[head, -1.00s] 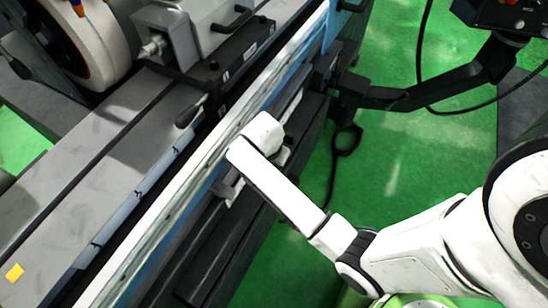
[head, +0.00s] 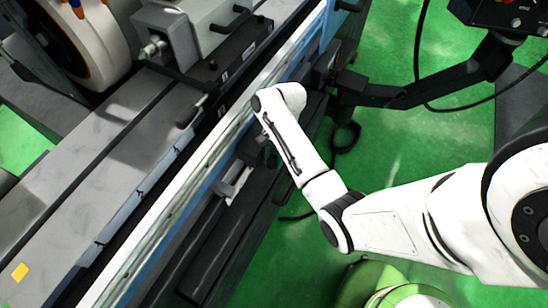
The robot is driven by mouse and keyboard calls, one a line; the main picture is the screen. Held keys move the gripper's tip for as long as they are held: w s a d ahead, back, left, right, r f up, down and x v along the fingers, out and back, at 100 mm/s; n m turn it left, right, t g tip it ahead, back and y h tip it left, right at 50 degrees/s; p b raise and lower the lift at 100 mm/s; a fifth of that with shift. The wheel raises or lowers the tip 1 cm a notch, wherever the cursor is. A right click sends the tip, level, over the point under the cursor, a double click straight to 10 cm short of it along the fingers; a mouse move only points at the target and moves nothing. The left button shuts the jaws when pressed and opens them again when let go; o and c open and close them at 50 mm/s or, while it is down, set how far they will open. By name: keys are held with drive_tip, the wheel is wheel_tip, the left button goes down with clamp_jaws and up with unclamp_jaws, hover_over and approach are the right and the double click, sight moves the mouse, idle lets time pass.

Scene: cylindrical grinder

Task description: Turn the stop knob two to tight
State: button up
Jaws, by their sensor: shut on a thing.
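The wrist end of my arm (head: 279,100) is over the front side of the grinder, beside its long white edge rail (head: 190,190). My gripper's jaws do not show; the white wrist and forearm hide them from the head camera. Stop knob two cannot be made out, so I cannot see what the jaws hold or how the knob is turned. A dark rounded part (head: 254,148) on the machine front shows just left of my forearm. A pale metal block (head: 236,184) sits below it.
The grinding wheel (head: 88,42) and a grey workhead (head: 180,35) stand on the grinder at the upper left. A dark jointed arm (head: 420,92) carrying a control box (head: 510,14) reaches across the upper right. Green floor (head: 395,150) is open to the right.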

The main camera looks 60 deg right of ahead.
drive_tip(key=shift+d, duration=0.1)
idle(0.3)
drive_tip(key=o, duration=0.7)
drive_tip(key=shift+w+r, duration=0.1)
